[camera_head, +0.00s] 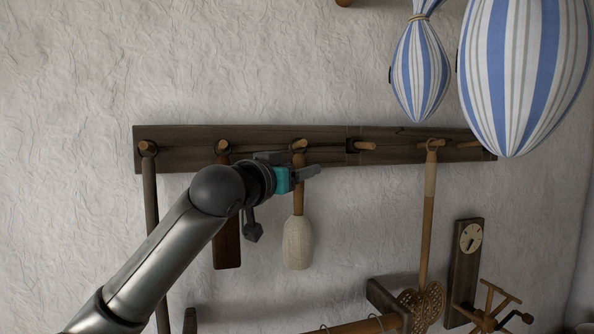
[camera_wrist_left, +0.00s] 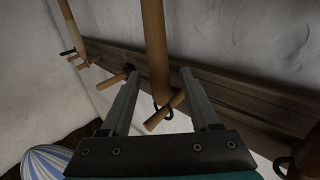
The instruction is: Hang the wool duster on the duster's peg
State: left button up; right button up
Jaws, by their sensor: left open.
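The wool duster (camera_head: 298,243), with a pale woolly head and wooden handle, hangs head down on the third peg (camera_head: 299,144) from the left of a dark wooden rail. The loop at its handle's top appears to be around that peg. My left gripper (camera_head: 306,172) is open at the upper handle, just below the peg. In the left wrist view, the handle (camera_wrist_left: 154,45) and peg (camera_wrist_left: 165,112) show between the spread fingers (camera_wrist_left: 160,75). I cannot tell whether a finger touches the handle. The woolly head is outside that view. My right gripper is not in view.
An empty peg (camera_head: 366,146) is right of the duster. A wooden paddle (camera_head: 227,245) and a long dark rod (camera_head: 150,200) hang left. A carpet beater (camera_head: 427,220) hangs right. Striped cushions (camera_head: 525,70) are at upper right, with a dial board (camera_head: 466,255) below.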

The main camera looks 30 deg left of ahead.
pick_arm(q)
jog(key=shift+s, duration=0.1)
jog(key=s+d+b, duration=0.1)
jog(key=s+b, duration=0.5)
jog(key=s, duration=0.9)
jog(key=shift+f, duration=0.2)
jog(key=shift+d, duration=0.1)
